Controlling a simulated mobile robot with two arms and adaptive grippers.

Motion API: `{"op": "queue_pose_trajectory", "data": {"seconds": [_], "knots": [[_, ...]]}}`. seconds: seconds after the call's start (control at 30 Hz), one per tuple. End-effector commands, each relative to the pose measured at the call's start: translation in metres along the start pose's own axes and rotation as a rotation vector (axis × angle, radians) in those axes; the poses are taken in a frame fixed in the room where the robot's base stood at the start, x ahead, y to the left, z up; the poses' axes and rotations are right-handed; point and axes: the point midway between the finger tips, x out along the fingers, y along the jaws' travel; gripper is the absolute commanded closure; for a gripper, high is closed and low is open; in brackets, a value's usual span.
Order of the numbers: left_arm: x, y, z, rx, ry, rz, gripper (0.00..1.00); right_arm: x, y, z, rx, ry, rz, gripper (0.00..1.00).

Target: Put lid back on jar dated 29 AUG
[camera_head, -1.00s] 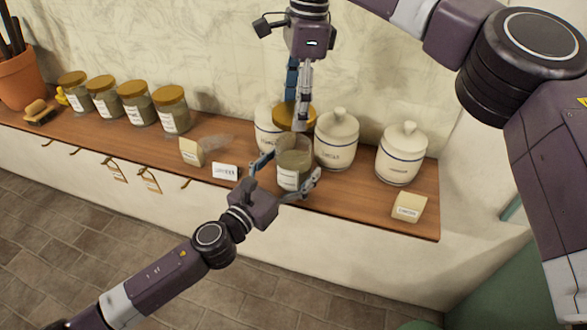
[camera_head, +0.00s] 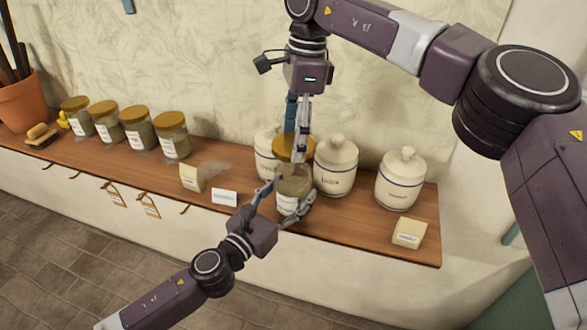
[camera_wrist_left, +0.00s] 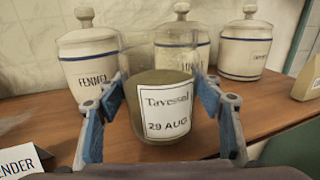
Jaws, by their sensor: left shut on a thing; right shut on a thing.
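The glass jar (camera_head: 290,203) labelled "Tavessel" and "29 AUG" stands upright near the shelf's front edge. My left gripper (camera_head: 291,190) is shut around its sides. My right gripper (camera_head: 297,138) comes from above and is shut on the gold lid (camera_head: 290,150). The lid is level over the jar, at or very close to its mouth. I cannot tell whether it touches the rim.
White canisters stand just behind and right: fennel (camera_wrist_left: 88,62), a middle one (camera_head: 336,167) and a right one (camera_head: 401,180). Several gold-lidded jars (camera_head: 172,135) line the left. Small blocks (camera_head: 409,233) and a card (camera_head: 224,197) lie near the shelf's front edge (camera_head: 370,250).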

Motion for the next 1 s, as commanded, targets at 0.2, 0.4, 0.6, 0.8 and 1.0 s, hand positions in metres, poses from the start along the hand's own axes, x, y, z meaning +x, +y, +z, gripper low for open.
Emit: {"op": "queue_pose_trajectory", "data": {"seconds": [0.2, 0.4, 0.6, 0.8, 1.0], "knots": [[0.0, 0.0, 0.001, 0.0, -0.001, 0.0, 0.83, 0.033, 0.001, -0.004, -0.001, 0.0, 0.003, 0.47], [0.0, 0.0, 0.001, 0.0, -0.001, 0.0, 0.83, 0.039, 0.001, -0.004, 0.0, -0.001, 0.0, 0.47], [0.0, 0.0, 0.001, 0.0, -0.001, 0.0, 0.83, 0.038, 0.001, -0.004, 0.0, 0.0, 0.0, 0.47], [0.0, 0.0, 0.001, 0.0, -0.001, 0.0, 0.83, 0.04, 0.001, -0.004, -0.001, 0.0, 0.001, 0.47], [0.0, 0.0, 0.001, 0.0, -0.001, 0.0, 0.83, 0.05, 0.001, -0.005, -0.001, 0.001, 0.001, 0.47]]}}
